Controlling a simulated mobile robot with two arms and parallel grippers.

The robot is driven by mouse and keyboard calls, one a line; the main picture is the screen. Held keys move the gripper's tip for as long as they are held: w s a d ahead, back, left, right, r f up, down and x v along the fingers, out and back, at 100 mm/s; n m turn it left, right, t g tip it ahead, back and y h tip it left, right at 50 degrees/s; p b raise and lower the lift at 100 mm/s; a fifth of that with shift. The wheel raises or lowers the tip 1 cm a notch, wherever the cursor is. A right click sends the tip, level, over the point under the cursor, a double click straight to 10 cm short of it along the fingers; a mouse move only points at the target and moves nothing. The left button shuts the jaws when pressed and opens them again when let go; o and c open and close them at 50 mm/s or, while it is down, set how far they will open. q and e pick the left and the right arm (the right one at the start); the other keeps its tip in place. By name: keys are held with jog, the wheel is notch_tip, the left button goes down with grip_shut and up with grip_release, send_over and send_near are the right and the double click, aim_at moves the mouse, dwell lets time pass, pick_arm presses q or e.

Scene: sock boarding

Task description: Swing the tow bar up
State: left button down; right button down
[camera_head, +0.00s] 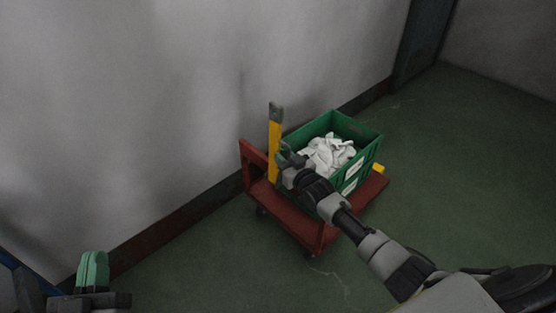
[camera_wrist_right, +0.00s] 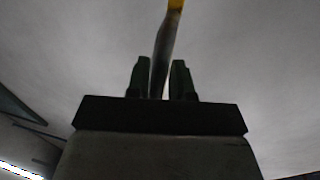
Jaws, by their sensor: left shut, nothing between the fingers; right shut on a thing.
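The tow bar (camera_head: 274,145) is yellow with a grey top end. It stands nearly upright at the left end of a red cart (camera_head: 290,219). My right gripper (camera_head: 285,152) reaches in from the lower right and is shut on the tow bar. In the right wrist view the bar (camera_wrist_right: 163,45) runs up between the two dark fingers of the right gripper (camera_wrist_right: 160,80), with yellow at the top edge. The bar's lower end is partly hidden by the cart and my arm. My left gripper (camera_head: 93,265) is shut and empty at the lower left, away from the cart.
A green crate (camera_head: 362,158) with white socks (camera_head: 328,152) sits on the cart. A grey wall (camera_head: 170,100) with a dark red skirting runs close behind the cart. The green floor (camera_head: 450,170) is clear to the right and in front.

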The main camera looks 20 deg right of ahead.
jog(key=shift+w+d+r+m, duration=0.1)
jog(key=shift+w+d+m, duration=0.15)
jog(key=shift+d, duration=0.25)
jog(key=shift+w+d+r+m, duration=0.1)
jog(key=shift+d+m, duration=0.25)
jog(key=shift+d, duration=0.3)
jog(key=shift+f+m, duration=0.1)
jog(key=shift+m, duration=0.2)
jog(key=c, duration=1.4)
grip_release()
jog(key=shift+o, duration=1.2)
jog(key=shift+d+f, duration=0.15)
